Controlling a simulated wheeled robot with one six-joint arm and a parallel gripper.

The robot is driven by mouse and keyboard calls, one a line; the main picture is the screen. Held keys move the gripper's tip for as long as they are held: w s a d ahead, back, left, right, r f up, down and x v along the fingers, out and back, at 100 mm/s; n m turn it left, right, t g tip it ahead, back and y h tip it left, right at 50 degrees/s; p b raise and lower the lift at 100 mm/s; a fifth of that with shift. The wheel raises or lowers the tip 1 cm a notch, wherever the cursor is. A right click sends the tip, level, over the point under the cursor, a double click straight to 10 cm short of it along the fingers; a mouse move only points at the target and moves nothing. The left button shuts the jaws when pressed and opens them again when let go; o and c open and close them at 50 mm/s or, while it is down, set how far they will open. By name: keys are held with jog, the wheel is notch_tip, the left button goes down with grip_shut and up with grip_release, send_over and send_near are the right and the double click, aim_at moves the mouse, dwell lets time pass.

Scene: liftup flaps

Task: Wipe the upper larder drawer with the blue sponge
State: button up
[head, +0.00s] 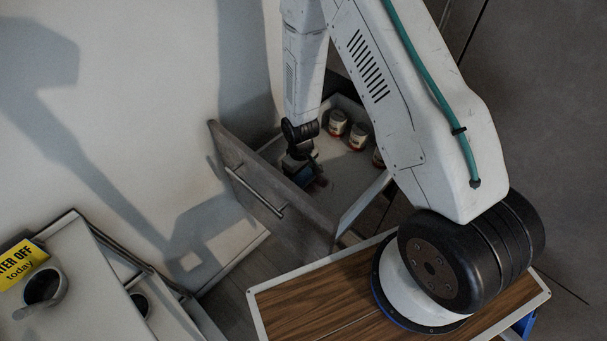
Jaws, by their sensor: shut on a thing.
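The larder drawer (343,177) is pulled open in the middle of the head view. Its grey front panel with a bar handle (255,192) faces the lower left. My gripper (301,170) reaches down inside the drawer, close behind the front panel. It is shut on the blue sponge (303,176), a small dark blue shape at the fingertips. I cannot tell whether the sponge touches the drawer floor. My arm hides part of the drawer's right side.
Several cans (337,123) stand along the drawer's far and right side. At lower left is a white surface with a cup (43,287) and a yellow sign (20,264). Bare drawer floor shows between the gripper and the cans.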

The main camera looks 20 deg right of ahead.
jog(key=shift+w+a, duration=0.35)
jog(key=shift+w, duration=0.35)
notch_tip(320, 180, up, 2)
jog(key=shift+s+r, duration=0.1)
jog(key=shift+r, duration=2.9)
